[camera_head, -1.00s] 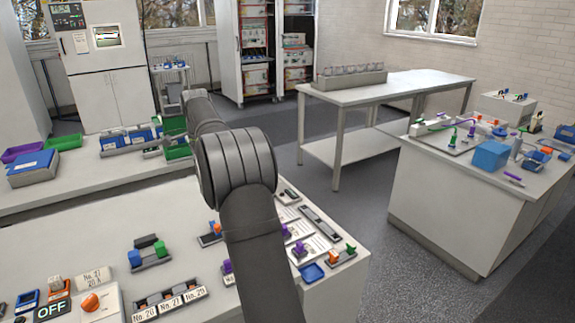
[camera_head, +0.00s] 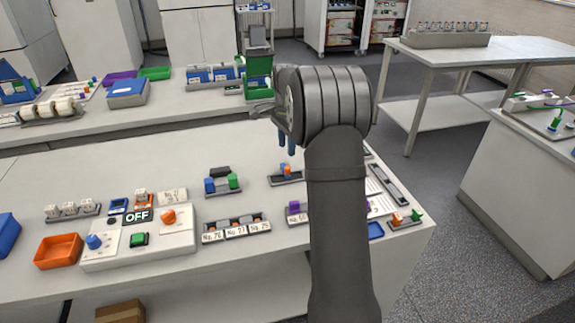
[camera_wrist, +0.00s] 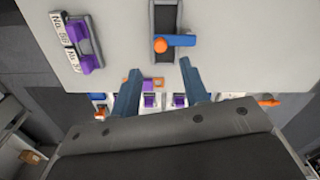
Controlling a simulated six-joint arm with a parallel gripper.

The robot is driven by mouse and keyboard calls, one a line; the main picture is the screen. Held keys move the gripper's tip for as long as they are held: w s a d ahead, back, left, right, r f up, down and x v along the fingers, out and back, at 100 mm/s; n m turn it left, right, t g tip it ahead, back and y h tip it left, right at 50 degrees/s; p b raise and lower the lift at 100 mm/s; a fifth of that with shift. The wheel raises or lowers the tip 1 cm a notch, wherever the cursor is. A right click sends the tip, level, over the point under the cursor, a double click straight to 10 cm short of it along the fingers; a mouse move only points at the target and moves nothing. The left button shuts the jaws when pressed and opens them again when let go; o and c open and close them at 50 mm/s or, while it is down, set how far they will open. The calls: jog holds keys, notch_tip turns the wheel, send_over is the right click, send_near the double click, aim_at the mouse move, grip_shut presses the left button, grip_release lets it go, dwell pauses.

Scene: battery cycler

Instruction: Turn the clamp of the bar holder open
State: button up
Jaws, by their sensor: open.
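A small dark grey holder (camera_head: 288,178) with an orange knob and a blue lever lies on the near bench in the head view. It appears to be the bar holder. In the wrist view this holder (camera_wrist: 164,15) is at the top centre, its blue lever (camera_wrist: 182,40) pointing right from the orange knob (camera_wrist: 160,46). My gripper (camera_head: 287,146) is above the holder in the head view. In the wrist view my gripper (camera_wrist: 160,66) is open and empty, its fingers apart below the lever in the picture. Whether it touches anything is not visible; it appears clear.
A holder with blue and green blocks (camera_head: 222,184) stands to the left. A labelled rack (camera_head: 236,231), purple blocks (camera_head: 297,210) and a control box marked OFF (camera_head: 140,240) are nearby. Bare bench lies behind the holder.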

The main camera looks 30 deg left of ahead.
aim_at(287, 168)
notch_tip(287, 168, down, 8)
jog(key=shift+f, duration=0.25)
grip_shut()
